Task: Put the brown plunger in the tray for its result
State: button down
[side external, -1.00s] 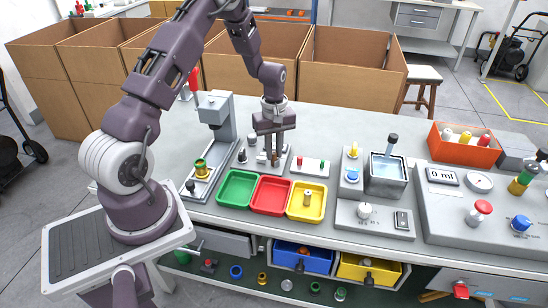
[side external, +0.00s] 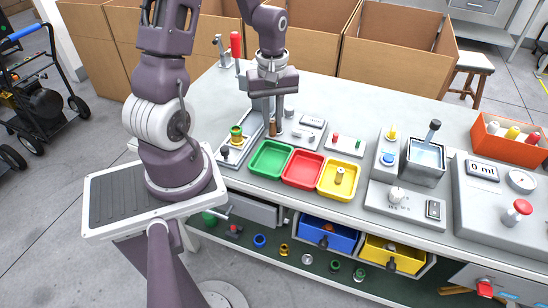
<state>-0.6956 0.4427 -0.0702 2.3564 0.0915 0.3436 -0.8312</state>
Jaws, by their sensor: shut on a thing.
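My gripper (side external: 273,112) points down, its fingers shut around the upper end of the brown plunger (side external: 273,128). The plunger is small and upright, between the press stand and the small display station; I cannot tell whether its lower end touches anything. The green tray (side external: 254,166), red tray (side external: 286,178) and yellow tray (side external: 323,190) stand in a row in front of the gripper. A tan plunger-like piece (side external: 339,175) stands in the yellow tray. The green and red trays look empty.
The press base (side external: 229,153) with a green and gold piece (side external: 236,136) is left of my gripper. The display station (side external: 303,133) and a small plate with coloured pegs (side external: 345,147) are to its right. A metal water tank (side external: 424,162) stands further right.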

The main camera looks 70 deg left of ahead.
jog(key=f, duration=1)
jog(key=shift+s+d, duration=0.1)
jog(key=shift+s, duration=0.1)
jog(key=c, duration=1.3)
grip_release()
jog(key=shift+c, duration=0.2)
